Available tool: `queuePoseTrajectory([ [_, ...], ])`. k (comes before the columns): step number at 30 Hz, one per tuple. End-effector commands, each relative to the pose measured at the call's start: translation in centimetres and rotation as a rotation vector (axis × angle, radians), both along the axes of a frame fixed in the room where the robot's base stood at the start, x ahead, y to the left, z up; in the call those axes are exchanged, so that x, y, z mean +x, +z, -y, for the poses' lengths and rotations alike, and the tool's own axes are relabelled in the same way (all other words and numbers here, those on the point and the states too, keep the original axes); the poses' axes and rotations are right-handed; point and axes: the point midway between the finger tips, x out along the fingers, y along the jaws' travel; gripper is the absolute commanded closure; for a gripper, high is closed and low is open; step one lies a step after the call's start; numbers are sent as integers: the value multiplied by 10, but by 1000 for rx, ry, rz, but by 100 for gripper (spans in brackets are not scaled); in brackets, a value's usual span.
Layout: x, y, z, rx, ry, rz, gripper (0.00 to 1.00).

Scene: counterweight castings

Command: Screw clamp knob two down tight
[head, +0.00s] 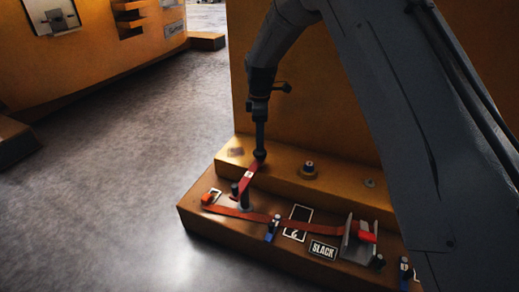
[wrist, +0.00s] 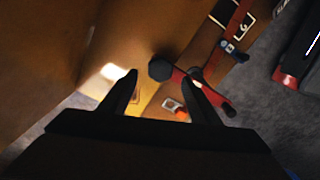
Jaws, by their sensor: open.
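My gripper (head: 260,142) points down over the left end of the orange casting's step. It is open, with its fingertips apart in the wrist view (wrist: 162,76). A red lever (head: 247,180) with a dark knob at its end sits on a post just below the gripper. In the wrist view the dark knob (wrist: 160,68) appears between and beyond the fingertips, with the red lever (wrist: 213,96) running off to the right behind one finger. I cannot tell whether the fingers touch it. Small blue-and-dark clamp pieces (head: 272,229) stand along the front ledge. No readable number marks clamp knob two.
A red strap (head: 310,227) runs along the ledge to a metal bracket (head: 360,240). A SLACK plate (head: 322,249) lies in front. A round dark-topped fitting (head: 309,169) sits on the upper step. The orange wall rises close behind. Grey floor (head: 110,170) at left is clear.

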Motion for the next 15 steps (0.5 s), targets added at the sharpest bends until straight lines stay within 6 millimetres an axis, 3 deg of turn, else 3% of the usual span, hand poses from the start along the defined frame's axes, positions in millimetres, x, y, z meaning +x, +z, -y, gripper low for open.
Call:
queuePoseTrajectory([
  [7, 0, -42, 0, 0, -1, -1, 43],
  [15, 0, -51, 0, 0, -2, 0, 43],
])
